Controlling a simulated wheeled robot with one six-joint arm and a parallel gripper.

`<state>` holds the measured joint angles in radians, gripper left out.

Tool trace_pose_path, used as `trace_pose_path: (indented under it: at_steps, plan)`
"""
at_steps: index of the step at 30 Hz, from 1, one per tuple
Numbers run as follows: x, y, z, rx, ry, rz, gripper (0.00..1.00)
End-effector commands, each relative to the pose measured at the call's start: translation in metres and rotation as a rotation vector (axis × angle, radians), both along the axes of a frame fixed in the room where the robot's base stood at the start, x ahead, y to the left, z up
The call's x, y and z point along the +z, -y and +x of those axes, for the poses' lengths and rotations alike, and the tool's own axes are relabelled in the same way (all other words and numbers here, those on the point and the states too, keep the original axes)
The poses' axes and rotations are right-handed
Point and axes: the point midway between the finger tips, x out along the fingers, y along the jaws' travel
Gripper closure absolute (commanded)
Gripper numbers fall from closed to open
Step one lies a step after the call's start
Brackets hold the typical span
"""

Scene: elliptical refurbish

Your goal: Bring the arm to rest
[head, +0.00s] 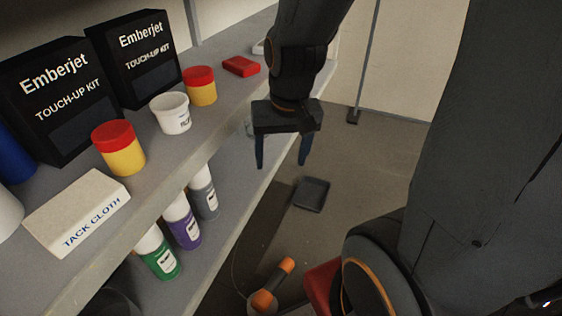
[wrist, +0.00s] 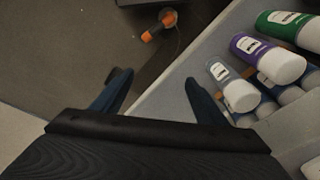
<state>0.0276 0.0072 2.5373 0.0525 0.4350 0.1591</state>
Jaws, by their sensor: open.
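My gripper (head: 283,152) points down in front of the shelf unit in the head view, with its two fingers spread and nothing between them. In the wrist view my gripper (wrist: 158,98) also shows open, with the floor and a shelf edge beyond the fingertips. The upper shelf (head: 150,160) lies to its left. My arm comes down from the top of the head view, and a large dark part of it fills the right side.
Green, purple and grey bottles (head: 184,229) stand on the lower shelf. Yellow red-lidded tubs (head: 120,155), a white tub (head: 171,115), black boxes (head: 55,95) and a tack cloth box (head: 78,215) stand above. A dark tray (head: 312,194) and an orange tool (head: 265,299) lie on the floor.

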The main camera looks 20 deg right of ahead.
Motion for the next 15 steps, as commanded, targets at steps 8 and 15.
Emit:
trace_pose_path:
  at_steps: [8,15]
  plan:
    - [-0.0111,-0.0056,-0.0112,0.231,-0.017,-0.052,0.33]
    - [-0.0136,-0.0054,-0.0106,0.228,-0.018,-0.051,0.33]
